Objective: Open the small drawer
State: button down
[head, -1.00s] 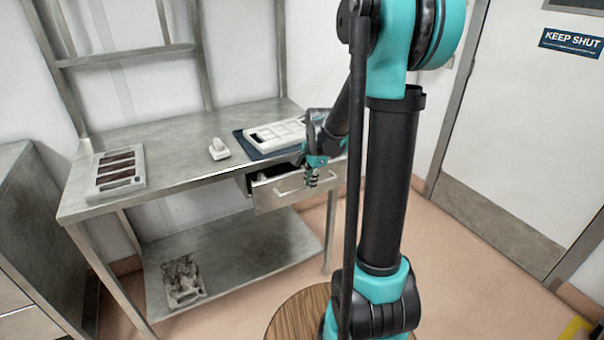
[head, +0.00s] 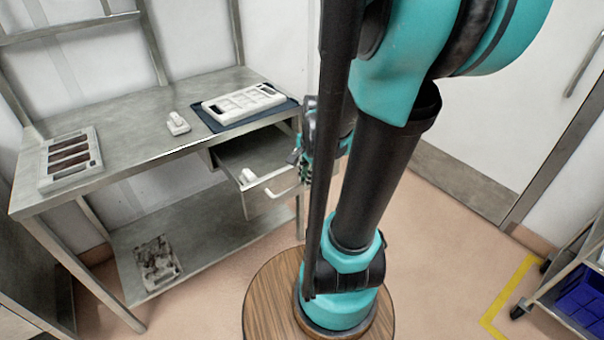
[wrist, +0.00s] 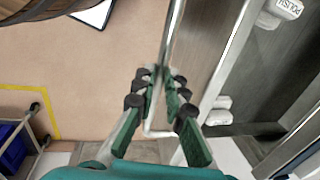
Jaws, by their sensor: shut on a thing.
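The small drawer (head: 262,201) under the metal table is pulled well out in the head view, and its inside shows. Its bar handle (head: 288,190) is on the front face. In the wrist view the handle (wrist: 172,45) runs between the fingers of my gripper (wrist: 161,85), which is shut on it. The drawer's open inside (wrist: 262,80) lies right of the handle there. In the head view my gripper (head: 305,168) is at the handle, partly hidden by my arm.
White items (head: 247,176) lie in the drawer; one reads "POLISH" in the wrist view (wrist: 288,8). A white mould tray (head: 243,102) on a dark mat, a small white item (head: 177,123) and a mould with dark bars (head: 69,161) are on the table (head: 130,126). A cart (head: 570,285) stands right.

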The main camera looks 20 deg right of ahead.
dwell(0.3)
jog(key=c, duration=1.9)
grip_release()
jog(key=shift+o, duration=0.2)
notch_tip(320, 180, up, 12)
jog(key=s, duration=0.2)
jog(key=shift+s+d, duration=0.15)
jog(key=shift+d, duration=0.25)
jog(key=shift+s+f, duration=0.1)
jog(key=shift+f, duration=0.05)
